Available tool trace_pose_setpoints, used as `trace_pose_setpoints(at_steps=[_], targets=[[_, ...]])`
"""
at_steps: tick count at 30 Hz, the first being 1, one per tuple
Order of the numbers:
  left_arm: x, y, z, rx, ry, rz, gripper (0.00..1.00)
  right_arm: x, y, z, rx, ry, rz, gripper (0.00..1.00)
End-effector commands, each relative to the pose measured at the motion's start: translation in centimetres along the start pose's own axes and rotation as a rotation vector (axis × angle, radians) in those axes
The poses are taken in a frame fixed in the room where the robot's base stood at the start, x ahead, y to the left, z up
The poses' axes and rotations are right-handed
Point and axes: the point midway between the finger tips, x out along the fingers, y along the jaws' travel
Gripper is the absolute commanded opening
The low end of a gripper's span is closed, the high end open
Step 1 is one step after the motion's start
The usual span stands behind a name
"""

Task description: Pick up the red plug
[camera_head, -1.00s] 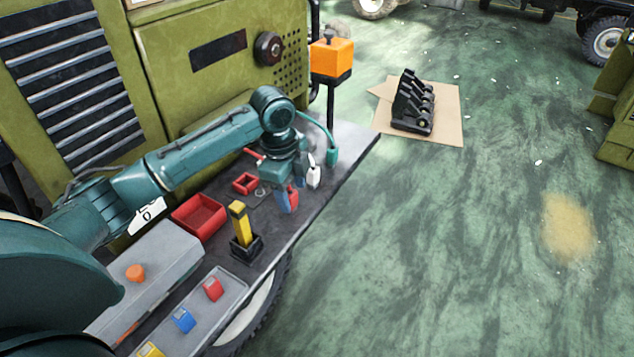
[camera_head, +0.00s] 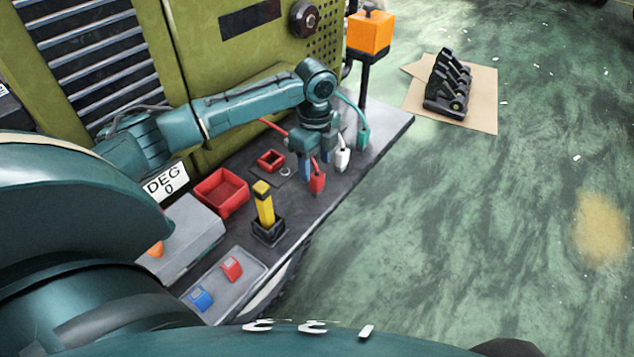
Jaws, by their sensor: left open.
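My left gripper (camera_head: 314,167) is open, pointing down directly over the red plug. One bluish finger shows just left of the plug, and the other is partly hidden. I cannot tell whether the fingers touch the plug. The white plug (camera_head: 343,159) and the teal plug (camera_head: 362,137) are just to the right, each on its own cable. My right gripper is not in view.
On the bench are a red bin (camera_head: 222,195), a small red square frame (camera_head: 270,160), a yellow post in a black holder (camera_head: 268,232) and a grey tray (camera_head: 250,285) with red and blue blocks. An orange box (camera_head: 370,33) stands behind.

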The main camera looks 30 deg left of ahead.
Motion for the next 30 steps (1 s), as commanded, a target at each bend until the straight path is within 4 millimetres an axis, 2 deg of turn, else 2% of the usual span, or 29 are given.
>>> trace_pose_setpoints(at_steps=[8,17,30], targets=[[4.0,0.0,0.3,0.0,0.0,0.002,0.55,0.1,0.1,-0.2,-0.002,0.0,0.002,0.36],[4.5,-0.1,0.3,0.001,-0.001,0.0,0.55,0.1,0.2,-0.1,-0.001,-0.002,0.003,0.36],[4.5,-0.1,0.3,0.001,-0.001,0.0,0.19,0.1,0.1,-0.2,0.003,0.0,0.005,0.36]])
